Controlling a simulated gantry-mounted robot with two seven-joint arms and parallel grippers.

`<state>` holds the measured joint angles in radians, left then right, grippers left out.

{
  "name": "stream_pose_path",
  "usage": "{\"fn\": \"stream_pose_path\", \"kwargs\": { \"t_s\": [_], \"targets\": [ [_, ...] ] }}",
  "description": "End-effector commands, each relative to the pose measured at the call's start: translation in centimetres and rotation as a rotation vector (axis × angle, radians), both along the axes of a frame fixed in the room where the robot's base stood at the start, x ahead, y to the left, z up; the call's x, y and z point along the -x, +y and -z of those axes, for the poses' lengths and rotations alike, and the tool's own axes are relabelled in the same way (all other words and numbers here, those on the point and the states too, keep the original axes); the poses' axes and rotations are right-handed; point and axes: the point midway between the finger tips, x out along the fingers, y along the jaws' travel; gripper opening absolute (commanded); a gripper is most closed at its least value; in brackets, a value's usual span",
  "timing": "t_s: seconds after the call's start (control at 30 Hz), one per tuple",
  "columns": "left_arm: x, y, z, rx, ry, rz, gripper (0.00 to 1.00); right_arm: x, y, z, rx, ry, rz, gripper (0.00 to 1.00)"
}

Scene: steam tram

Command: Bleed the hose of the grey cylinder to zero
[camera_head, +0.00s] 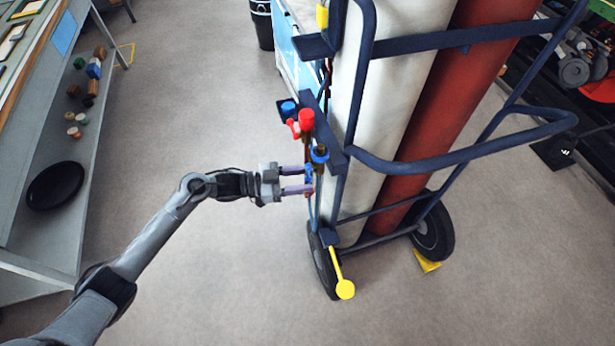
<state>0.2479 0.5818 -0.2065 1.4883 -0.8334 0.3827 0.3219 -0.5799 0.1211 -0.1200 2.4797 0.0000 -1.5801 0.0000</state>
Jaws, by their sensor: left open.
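The grey cylinder (372,110) stands in a dark blue trolley, beside a dark red cylinder (455,100). On the trolley's left side is a bracket with a red knob (306,119), a blue knob (319,154) below it and a smaller blue knob (288,107) farther back. A thin blue hose (317,208) runs down below the lower blue knob. My left gripper (310,181) is open, its two purple fingers pointing right at the fittings under that knob. I cannot tell whether the fingertips touch anything. My right gripper is out of view.
A yellow round-ended lever (344,288) sticks out low by the trolley's wheel (322,265). A yellow chock (427,261) lies by the other wheel. A grey bench (75,165) with a black dish (55,186) stands at left. The floor between is clear.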

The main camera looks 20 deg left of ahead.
Motion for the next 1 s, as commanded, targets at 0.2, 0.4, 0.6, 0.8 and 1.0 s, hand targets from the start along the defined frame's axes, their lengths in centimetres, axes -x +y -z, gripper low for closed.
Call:
{"fn": "stream_pose_path", "kwargs": {
  "t_s": [0.2,0.4,0.6,0.8,1.0],
  "targets": [
    [2.1,3.3,-0.2,-0.004,0.003,-0.001,0.46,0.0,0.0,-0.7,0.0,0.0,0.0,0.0],
    [3.7,5.9,-0.4,-0.003,0.001,0.0,0.46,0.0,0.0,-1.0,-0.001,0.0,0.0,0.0],
    [4.5,7.3,-0.4,-0.001,0.0,0.0,0.46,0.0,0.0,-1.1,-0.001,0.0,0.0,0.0],
    [4.7,7.6,-0.5,0.0,-0.001,0.001,0.46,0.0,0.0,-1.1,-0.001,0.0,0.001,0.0],
    [4.7,7.5,-0.5,0.0,-0.001,0.0,0.46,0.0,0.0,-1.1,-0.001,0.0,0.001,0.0]
  ]
}}
